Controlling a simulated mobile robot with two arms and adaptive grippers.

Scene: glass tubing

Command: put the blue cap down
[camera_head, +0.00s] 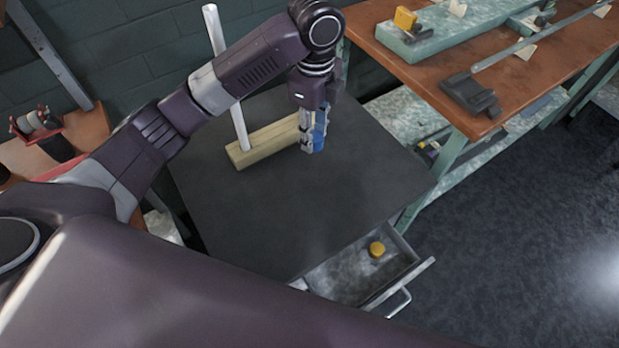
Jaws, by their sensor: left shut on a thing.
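The blue cap (319,138) is between the fingers of my left gripper (312,143), which points down over the dark table top (300,215). The gripper is shut on the cap. I cannot tell whether the cap touches the table. A wooden block (262,145) lies just left of and behind the gripper. A white tube (238,125) stands up from its left part, slightly tilted, and my left arm crosses in front of the tube. My right gripper is not in view.
An open drawer (345,282) at the table's front right holds a yellow cap (377,249). A brown workbench (450,85) with a green fixture (440,38) and a long rod (545,37) stands at the back right. The front and right of the dark table are clear.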

